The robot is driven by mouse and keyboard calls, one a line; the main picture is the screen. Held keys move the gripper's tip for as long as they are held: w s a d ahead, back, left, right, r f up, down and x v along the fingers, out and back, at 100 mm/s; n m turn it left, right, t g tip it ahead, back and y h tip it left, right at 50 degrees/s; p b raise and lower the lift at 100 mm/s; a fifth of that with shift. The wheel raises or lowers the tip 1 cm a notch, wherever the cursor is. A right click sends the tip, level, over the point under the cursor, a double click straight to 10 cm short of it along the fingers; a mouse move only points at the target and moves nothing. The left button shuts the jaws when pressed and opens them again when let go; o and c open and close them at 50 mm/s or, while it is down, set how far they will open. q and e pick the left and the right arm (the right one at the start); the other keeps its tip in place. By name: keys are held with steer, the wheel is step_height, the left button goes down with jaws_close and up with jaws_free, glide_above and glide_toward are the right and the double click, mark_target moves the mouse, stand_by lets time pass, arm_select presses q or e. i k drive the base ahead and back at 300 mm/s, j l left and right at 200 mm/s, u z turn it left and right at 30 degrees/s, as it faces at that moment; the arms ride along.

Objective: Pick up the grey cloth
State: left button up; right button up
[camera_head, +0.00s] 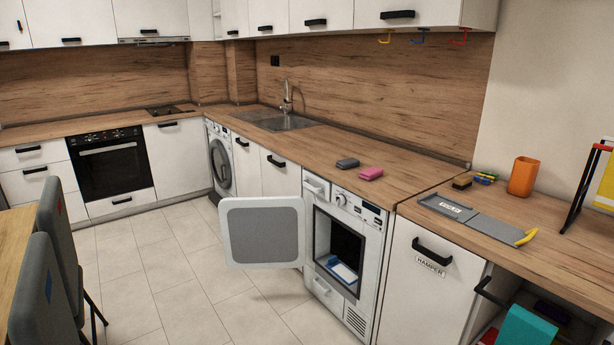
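A small dark grey folded piece (347,163), which looks like the grey cloth, lies flat on the wooden worktop (300,146) right of the sink. A similar pink piece (370,173) lies just to its right, close to it. Neither of my grippers shows in the head view.
Below the worktop, a front-loading machine (373,222) has its door (264,232) swung open to the left; a blue and white item (342,270) lies inside. At right are a grey folding board (480,222), an orange cup (523,176) and a cabinet labelled hamper (428,270). Chairs (40,285) stand at left. The middle floor is clear.

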mark_target(348, 163)
steer(key=i+j+u, duration=0.1)
steer(key=i+u, duration=0.15)
steer(key=i, duration=0.75)
steer(key=i+l+u, duration=0.1)
steer(key=i+u, duration=0.15)
steer(key=i, duration=0.7)
